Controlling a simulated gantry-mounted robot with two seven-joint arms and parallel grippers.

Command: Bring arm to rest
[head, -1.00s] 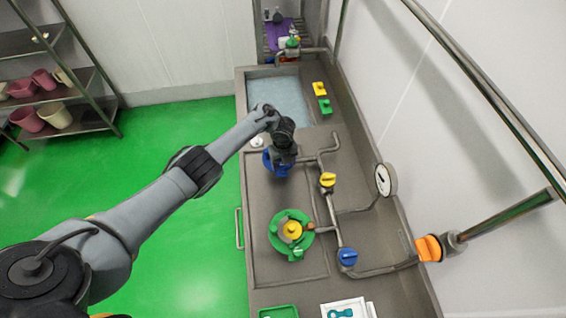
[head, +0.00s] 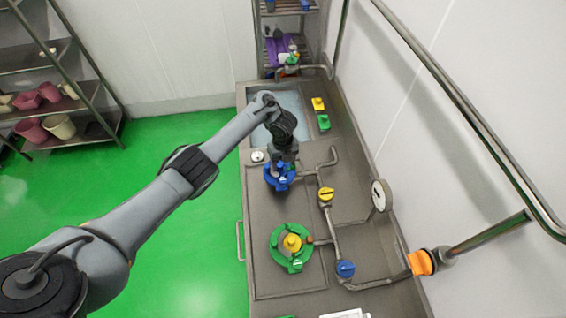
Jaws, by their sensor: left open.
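My left arm comes in from the left and reaches over the grey steel counter (head: 262,225). Its left gripper (head: 283,162) points down just above a blue round fitting (head: 280,180) on the counter. The jaws are open; the fingertips are small and partly hidden, so I cannot tell whether they touch the fitting. My right gripper is not in view.
A green ring fitting with a yellow centre (head: 291,243) stands nearer on the counter. Pipes carry a yellow valve (head: 326,194), a blue valve (head: 345,268), an orange valve (head: 421,263) and a gauge (head: 381,196). A sink (head: 293,101) lies behind. The green floor (head: 190,240) is clear.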

